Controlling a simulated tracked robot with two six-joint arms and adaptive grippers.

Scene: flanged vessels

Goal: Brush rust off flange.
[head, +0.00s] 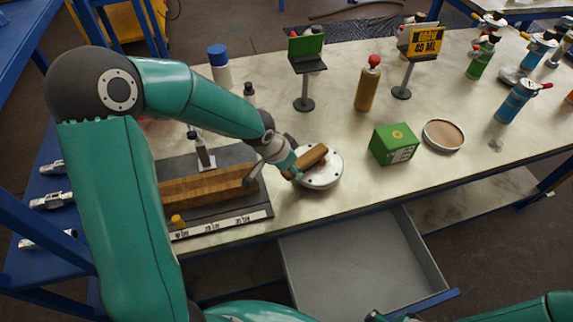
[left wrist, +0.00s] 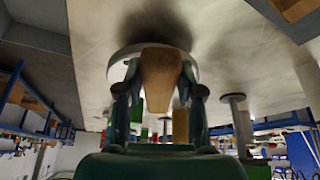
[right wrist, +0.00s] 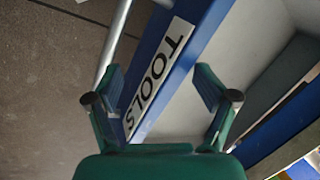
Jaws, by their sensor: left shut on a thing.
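The flange (head: 322,179) is a pale round disc with bolt holes, lying on the worktable near its front edge. A brush with a brown wooden body (head: 311,156) is over it; its bristles are hidden. My left gripper (head: 296,168) is shut on the brush. In the left wrist view the wooden body (left wrist: 158,80) sits between the two fingers, with the flange rim (left wrist: 118,63) behind it. I cannot tell whether the bristles touch the flange. My right gripper (right wrist: 163,93) is open and empty, in front of a blue drawer edge marked TOOLS (right wrist: 160,80).
A wooden block (head: 205,188) on a dark mat stands left of the flange. A green box (head: 394,144) and a round brown-filled dish (head: 444,135) stand to the right. An amber bottle (head: 367,88) is behind. An open grey drawer (head: 350,265) juts out below.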

